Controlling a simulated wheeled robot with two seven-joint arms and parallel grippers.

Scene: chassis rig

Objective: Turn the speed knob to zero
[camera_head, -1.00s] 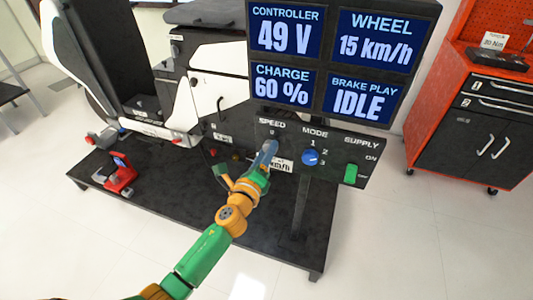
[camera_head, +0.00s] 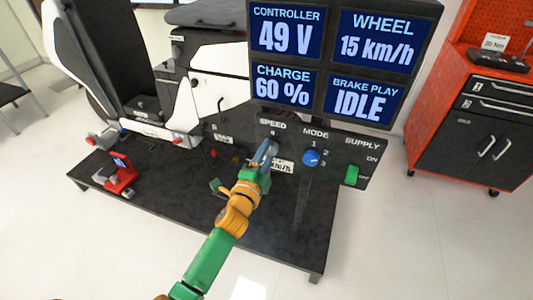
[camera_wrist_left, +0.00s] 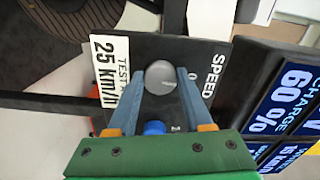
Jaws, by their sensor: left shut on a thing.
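The grey round speed knob (camera_wrist_left: 160,77) sits on the dark control panel (camera_wrist_left: 212,65), beside the word SPEED and a 0 mark. My left gripper (camera_wrist_left: 158,82) has its two blue fingers on either side of the knob and is shut on it. In the head view my left gripper (camera_head: 267,150) reaches up to the panel and hides most of the knob. The display (camera_head: 377,50) reads WHEEL 15 km/h. No pointer on the knob can be made out. My right gripper is not in view.
The blue mode knob (camera_head: 310,157) and the green supply switch (camera_head: 351,174) lie right of the speed knob. A white 25 km/h label (camera_wrist_left: 107,75) is beside it. A red device (camera_head: 121,175) stands on the black platform at left. A red tool cabinet (camera_head: 470,110) stands at right.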

